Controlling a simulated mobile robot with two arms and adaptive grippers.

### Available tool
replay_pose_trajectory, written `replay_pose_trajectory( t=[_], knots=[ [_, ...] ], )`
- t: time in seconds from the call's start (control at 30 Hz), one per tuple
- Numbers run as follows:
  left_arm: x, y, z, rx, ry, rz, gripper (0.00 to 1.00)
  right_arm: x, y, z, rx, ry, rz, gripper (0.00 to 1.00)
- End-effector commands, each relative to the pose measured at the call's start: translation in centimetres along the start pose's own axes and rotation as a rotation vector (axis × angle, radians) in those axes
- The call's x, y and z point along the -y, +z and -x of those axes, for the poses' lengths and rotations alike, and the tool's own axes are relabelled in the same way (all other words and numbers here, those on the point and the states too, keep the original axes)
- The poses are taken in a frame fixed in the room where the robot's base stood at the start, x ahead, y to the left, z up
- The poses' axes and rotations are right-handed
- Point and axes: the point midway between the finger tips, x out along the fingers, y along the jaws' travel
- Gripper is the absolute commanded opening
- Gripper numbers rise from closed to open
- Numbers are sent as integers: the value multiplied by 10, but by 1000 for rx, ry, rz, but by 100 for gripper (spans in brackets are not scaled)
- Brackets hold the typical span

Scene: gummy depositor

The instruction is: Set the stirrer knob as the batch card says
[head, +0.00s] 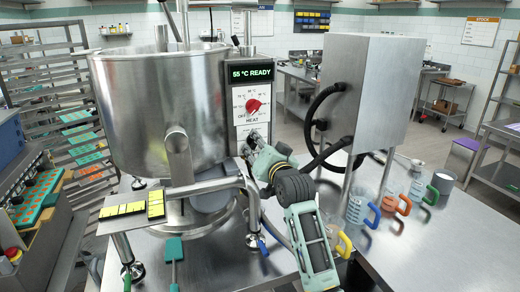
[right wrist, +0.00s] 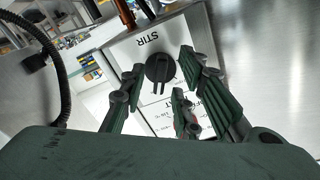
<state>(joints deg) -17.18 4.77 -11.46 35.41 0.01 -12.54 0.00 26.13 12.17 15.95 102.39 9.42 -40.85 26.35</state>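The stirrer knob (right wrist: 158,69) is black, on a pale panel marked STIR in the right wrist view. My right gripper (right wrist: 164,75) is open, with its dark green fingers spread around the knob; gaps show between the fingers and the knob. In the head view my right gripper (head: 256,143) is at the lower part of the kettle's control panel and largely hides the stirrer knob. Above it sits the red HEAT knob (head: 253,105), under a display (head: 251,72) reading 55 °C READY. I cannot identify the batch card. My left gripper is not in view.
The steel kettle (head: 150,105) stands left of the panel. A steel cabinet (head: 365,90) with black hoses stands to the right. Several jugs with coloured handles, including a blue-handled one (head: 357,208), stand on the steel table (head: 410,255). A teal tool (head: 174,250) is in front.

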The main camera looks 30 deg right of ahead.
Motion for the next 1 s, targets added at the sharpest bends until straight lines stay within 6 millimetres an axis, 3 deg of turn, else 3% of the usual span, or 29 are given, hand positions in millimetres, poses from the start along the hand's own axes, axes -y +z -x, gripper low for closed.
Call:
replay_pose_trajectory(
  t=[0.17, 0.63, 0.8, 1.0],
  knots=[
    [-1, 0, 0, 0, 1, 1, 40, 0, 1, 16, 1, 0, 0, 29],
    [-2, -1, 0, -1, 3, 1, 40, -1, 1, 104, 2, 2, 0, 29],
    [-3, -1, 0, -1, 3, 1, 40, 0, 1, 118, 1, 1, 0, 29],
    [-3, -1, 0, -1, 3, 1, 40, 0, 1, 120, 1, 1, -1, 29]
  ],
)
